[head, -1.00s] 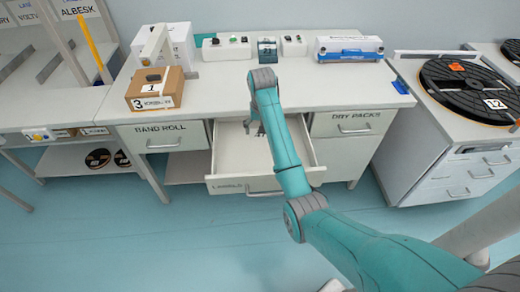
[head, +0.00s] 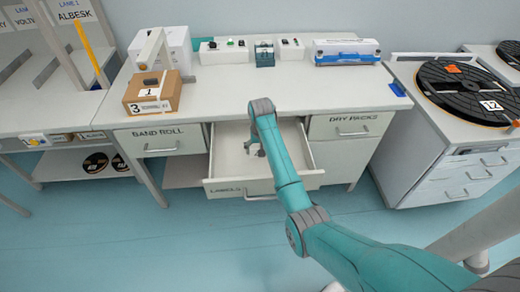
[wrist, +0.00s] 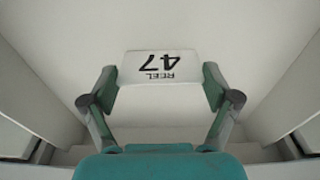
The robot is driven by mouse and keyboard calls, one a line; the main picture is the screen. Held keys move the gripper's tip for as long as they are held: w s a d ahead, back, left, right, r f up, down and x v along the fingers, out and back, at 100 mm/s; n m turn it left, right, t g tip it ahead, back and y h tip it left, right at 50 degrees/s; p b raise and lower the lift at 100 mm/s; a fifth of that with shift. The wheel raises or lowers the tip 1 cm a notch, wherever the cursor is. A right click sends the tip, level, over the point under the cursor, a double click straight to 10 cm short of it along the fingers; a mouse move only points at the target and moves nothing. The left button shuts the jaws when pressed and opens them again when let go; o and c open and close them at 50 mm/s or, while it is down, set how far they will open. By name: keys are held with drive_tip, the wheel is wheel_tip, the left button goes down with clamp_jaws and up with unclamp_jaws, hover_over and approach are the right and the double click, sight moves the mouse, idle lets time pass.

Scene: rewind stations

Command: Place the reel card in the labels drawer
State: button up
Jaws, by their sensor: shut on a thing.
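The reel card (wrist: 160,66) is a white card that reads "REEL 47", upside down in the wrist view. My gripper (wrist: 160,85) is shut on it, with one finger at each side edge. The labels drawer (head: 232,163) is pulled open under the middle of the bench, its front marked "LABELS". In the head view my gripper (head: 254,148) is over the drawer's opening. The wrist view shows pale drawer walls on both sides of the card. I cannot tell whether the card touches the drawer floor. The card is not clearly seen in the head view.
The band roll drawer (head: 162,140) at left and dry packs drawer (head: 352,124) at right are shut. A brown box (head: 153,103) and a blue-and-white machine (head: 347,52) stand on the bench. A black reel (head: 465,92) lies on the right cabinet.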

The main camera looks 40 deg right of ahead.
sight(261, 161)
drive_tip(key=shift+f, duration=0.15)
drive_tip(key=o, duration=0.5)
wheel_tip(261, 161, up, 12)
drive_tip(key=s, duration=0.1)
drive_tip(key=shift+a, duration=0.4)
drive_tip(key=shift+s, duration=0.15)
idle(0.3)
